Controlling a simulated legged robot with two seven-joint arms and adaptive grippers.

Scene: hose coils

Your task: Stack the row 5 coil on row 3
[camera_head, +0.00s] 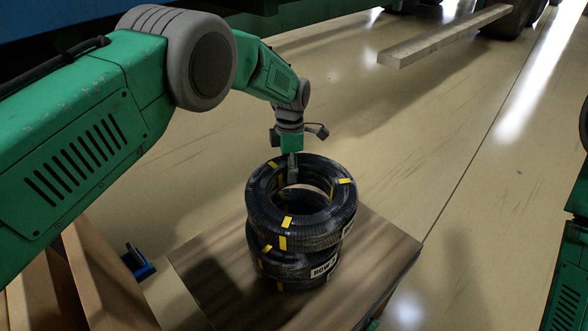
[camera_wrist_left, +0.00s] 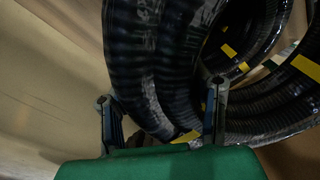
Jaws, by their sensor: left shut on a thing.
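Two black ribbed hose coils with yellow tape bands lie one above the other in the head view. The upper coil (camera_head: 312,226) carries a white label that is turned mostly away. The lower coil (camera_head: 285,270) has a white label reading "ROW", its number hard to read. The upper coil sits nearly over the lower one; I cannot tell whether its full weight rests there. My left gripper (camera_head: 291,168) is shut on the upper coil's far-left wall. In the wrist view, its fingers (camera_wrist_left: 160,95) straddle the coil's ribbed wall (camera_wrist_left: 142,55). My right gripper is out of view.
The coils are on a brown wooden top (camera_head: 382,245), with bare wood on the right. A pale beam (camera_head: 445,38) is at the back right. A small blue object (camera_head: 138,262) is at the lower left beside wooden boards (camera_head: 95,280).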

